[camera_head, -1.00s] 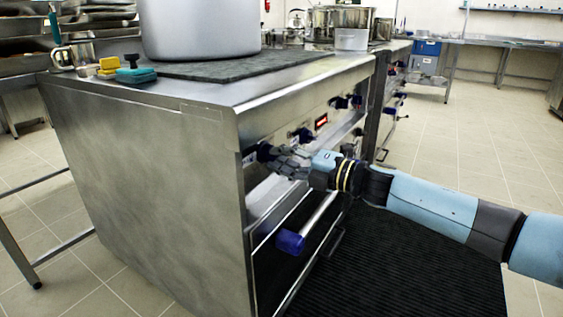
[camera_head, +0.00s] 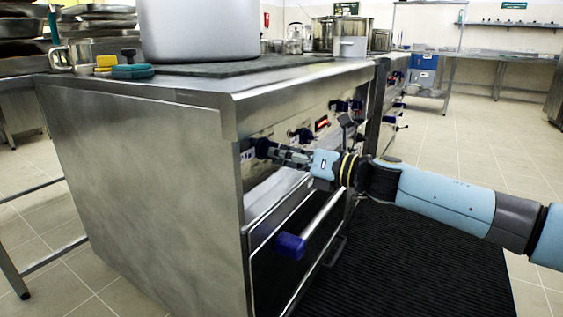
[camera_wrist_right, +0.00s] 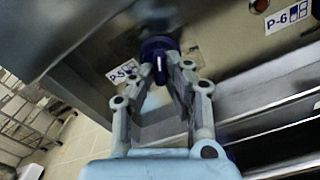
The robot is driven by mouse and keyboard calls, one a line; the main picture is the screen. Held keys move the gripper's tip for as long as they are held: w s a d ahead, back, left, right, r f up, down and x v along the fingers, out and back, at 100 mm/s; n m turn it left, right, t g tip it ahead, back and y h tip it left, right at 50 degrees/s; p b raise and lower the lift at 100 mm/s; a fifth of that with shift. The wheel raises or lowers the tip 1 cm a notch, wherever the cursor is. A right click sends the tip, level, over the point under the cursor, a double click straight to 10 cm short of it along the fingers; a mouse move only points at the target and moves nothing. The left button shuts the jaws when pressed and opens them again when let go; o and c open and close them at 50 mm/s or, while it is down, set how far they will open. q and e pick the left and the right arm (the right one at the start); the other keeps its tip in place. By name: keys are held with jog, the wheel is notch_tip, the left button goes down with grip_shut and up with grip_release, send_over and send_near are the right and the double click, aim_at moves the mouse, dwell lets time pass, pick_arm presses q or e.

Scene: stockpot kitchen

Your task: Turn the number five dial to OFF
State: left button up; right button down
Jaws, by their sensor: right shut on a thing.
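The number five dial (camera_wrist_right: 158,47) is a dark blue knob with a pale pointer line, next to a P-5 label (camera_wrist_right: 122,71) in the right wrist view. In the head view the dial (camera_head: 261,147) is the nearest knob on the stove front. My right gripper (camera_wrist_right: 162,68) has its two fingers on either side of the dial, shut on it. In the head view the right gripper (camera_head: 272,150) reaches the dial from the right. The pointer line runs nearly upright in the wrist picture. The dial's OFF mark cannot be made out. My left gripper is not in view.
A P-6 label (camera_wrist_right: 288,16) is to the right. More knobs (camera_head: 301,135) line the panel. An oven handle with blue ends (camera_head: 290,246) sticks out below the gripper. Floor at right is clear.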

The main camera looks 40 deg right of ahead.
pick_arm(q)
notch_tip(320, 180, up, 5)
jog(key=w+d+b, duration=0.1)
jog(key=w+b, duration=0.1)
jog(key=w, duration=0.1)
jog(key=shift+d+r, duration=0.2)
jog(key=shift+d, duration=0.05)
pick_arm(e)
jog(key=shift+f+n, duration=0.2)
jog(key=shift+n, duration=2.6)
jog(key=shift+d, duration=0.1)
jog(key=c, duration=1.4)
grip_release()
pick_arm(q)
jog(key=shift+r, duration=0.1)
pick_arm(e)
jog(key=shift+r, duration=0.1)
